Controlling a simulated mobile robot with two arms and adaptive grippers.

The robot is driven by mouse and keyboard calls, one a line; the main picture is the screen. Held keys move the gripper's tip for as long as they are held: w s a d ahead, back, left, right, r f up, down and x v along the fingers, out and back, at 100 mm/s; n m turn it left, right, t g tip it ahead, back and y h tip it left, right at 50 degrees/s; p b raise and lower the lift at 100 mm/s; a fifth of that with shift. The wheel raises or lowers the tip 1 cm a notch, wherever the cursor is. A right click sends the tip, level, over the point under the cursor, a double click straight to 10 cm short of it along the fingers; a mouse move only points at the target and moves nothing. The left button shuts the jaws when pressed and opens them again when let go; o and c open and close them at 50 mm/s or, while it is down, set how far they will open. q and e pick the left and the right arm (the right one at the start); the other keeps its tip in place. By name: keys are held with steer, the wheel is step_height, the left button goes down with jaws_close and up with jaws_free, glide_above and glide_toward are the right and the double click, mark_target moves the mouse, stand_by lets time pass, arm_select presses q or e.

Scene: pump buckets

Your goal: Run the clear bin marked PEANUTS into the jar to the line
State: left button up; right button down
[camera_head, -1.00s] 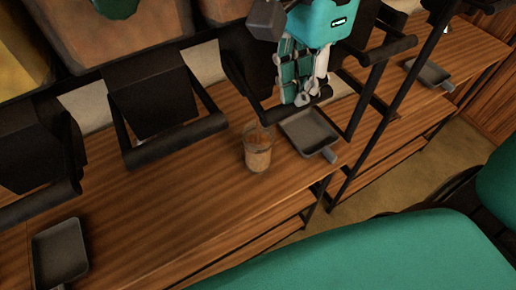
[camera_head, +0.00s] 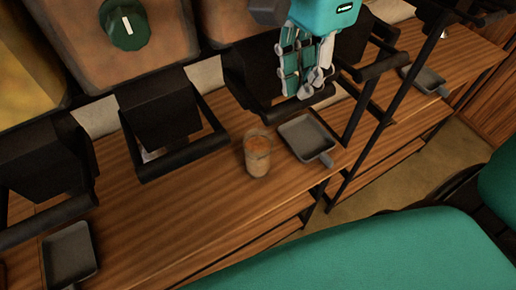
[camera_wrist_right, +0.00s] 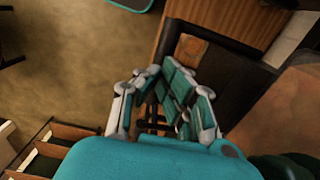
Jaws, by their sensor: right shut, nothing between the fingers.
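The clear jar (camera_head: 257,157) stands upright on the wooden counter, with orange-brown contents reaching near its rim. No fill line can be made out. A black dispenser with a bar handle (camera_head: 272,118) is just behind the jar. My right gripper (camera_head: 306,92) is shut and empty at the right part of this handle; whether it touches the bar is unclear. In the right wrist view, the closed fingers (camera_wrist_right: 160,85) point toward a black frame. The bins above are cut off, and no PEANUTS label is readable. My left gripper is out of view.
A grey scoop tray (camera_head: 308,138) lies right of the jar, another (camera_head: 68,254) at lower left. More black dispensers (camera_head: 160,115) line the counter to the left. A bin above bears a green knob (camera_head: 125,24). Bare counter (camera_head: 180,205) lies in front.

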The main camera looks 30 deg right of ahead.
step_height(320, 180, up, 3)
steer(key=shift+s+p, duration=0.1)
steer(key=shift+p, duration=0.45)
steer(key=shift+f, duration=0.1)
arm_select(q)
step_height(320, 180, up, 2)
arm_select(e)
steer(key=shift+r, duration=0.45)
arm_select(q)
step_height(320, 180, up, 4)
steer(key=p, duration=0.3)
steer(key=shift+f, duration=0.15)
arm_select(e)
step_height(320, 180, up, 4)
